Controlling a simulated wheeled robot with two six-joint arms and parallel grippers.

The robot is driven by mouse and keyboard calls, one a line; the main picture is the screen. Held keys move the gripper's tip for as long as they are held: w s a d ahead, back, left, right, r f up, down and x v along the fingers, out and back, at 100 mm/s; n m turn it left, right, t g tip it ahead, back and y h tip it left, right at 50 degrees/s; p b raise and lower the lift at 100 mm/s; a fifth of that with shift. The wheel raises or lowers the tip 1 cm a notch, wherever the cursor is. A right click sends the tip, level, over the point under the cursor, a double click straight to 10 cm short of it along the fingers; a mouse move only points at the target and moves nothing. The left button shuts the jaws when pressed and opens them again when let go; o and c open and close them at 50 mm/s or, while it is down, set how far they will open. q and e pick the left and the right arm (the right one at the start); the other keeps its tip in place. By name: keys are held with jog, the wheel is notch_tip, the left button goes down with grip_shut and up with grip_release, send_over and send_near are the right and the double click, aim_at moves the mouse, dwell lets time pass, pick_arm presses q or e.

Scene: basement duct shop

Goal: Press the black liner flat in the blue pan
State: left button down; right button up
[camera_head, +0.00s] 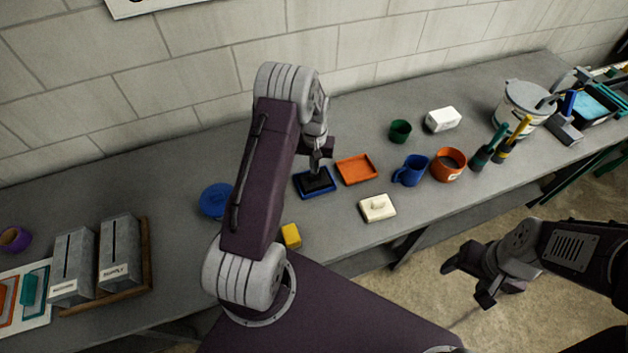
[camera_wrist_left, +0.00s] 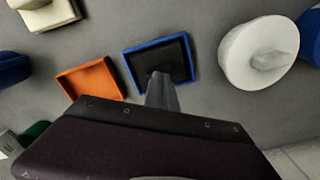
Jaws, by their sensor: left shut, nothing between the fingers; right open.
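The blue pan (camera_head: 329,193) sits on the grey bench, with the black liner (camera_head: 316,182) inside it. In the left wrist view the blue pan (camera_wrist_left: 127,57) is seen from above, and the black liner (camera_wrist_left: 150,58) lies within its rim. My left gripper (camera_head: 317,166) is shut and empty, pointing down over the liner. In the left wrist view the left fingertips (camera_wrist_left: 162,82) overlap the liner near one edge; I cannot tell whether they touch it. My right gripper (camera_head: 468,284) is open and empty, off the bench over the floor.
An orange tray (camera_head: 357,169) stands right beside the pan. A white round lid (camera_wrist_left: 258,52) is on its other side. A cream block (camera_head: 377,208), blue mug (camera_head: 411,171), orange pot (camera_head: 448,164) and green cup (camera_head: 400,131) stand to the right. A yellow block (camera_head: 291,236) is near the front edge.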

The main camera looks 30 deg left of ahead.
pick_arm(q)
jog(key=shift+f+b, duration=0.3)
jog(key=shift+f, duration=0.2)
jog(key=shift+s+f, duration=0.1)
dwell(1.1)
notch_tip(320, 180, up, 8)
jog(key=p, duration=0.6)
dwell(0.4)
